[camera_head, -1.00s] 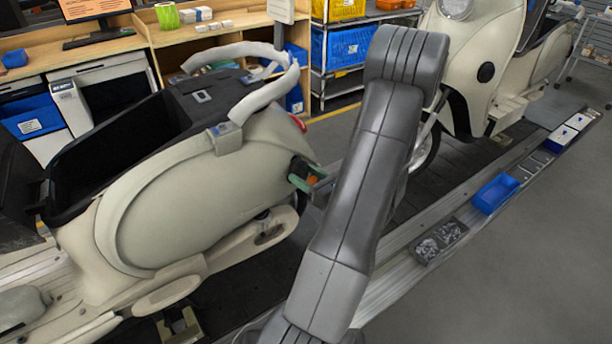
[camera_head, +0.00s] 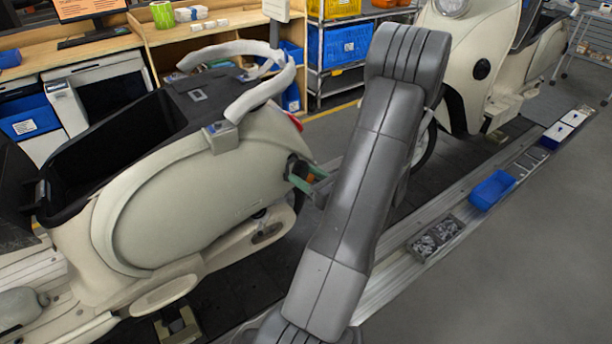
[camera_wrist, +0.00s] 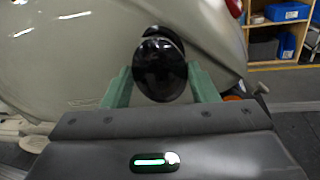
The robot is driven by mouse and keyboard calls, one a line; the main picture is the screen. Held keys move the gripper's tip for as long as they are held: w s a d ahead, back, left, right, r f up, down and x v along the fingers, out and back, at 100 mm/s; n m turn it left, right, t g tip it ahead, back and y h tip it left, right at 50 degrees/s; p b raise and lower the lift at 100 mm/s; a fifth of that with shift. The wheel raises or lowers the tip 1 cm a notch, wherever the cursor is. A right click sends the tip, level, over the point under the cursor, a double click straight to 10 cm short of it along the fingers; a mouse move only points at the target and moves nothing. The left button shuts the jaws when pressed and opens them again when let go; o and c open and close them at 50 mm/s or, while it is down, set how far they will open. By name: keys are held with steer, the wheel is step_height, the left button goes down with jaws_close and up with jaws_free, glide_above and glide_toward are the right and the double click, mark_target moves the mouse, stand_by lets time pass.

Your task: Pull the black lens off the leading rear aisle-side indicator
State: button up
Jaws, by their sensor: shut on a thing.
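The black lens (camera_wrist: 160,82) is a glossy dark round piece in the middle of the wrist view. My gripper (camera_wrist: 159,70) has one green finger on each side of it and is shut on it. A dark rim (camera_wrist: 158,32) shows just above and behind the lens, against the cream rear body. I cannot tell whether the lens is apart from its seat. In the head view my gripper (camera_head: 304,178) is at the rear of the left cream scooter (camera_head: 190,205), and a dark part shows beside its green fingers. My arm hides some of the area to the right.
A second cream scooter (camera_head: 478,70) stands behind my arm to the right. A conveyor-side rail carries a blue bin (camera_head: 492,190) and a grey parts tray (camera_head: 436,238). Grey floor at the lower right is clear. A workbench and shelves stand at the back.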

steer(key=shift+s+d, duration=0.3)
steer(key=shift+d, duration=0.05)
stand_by(0.7)
steer(key=shift+v, duration=0.9)
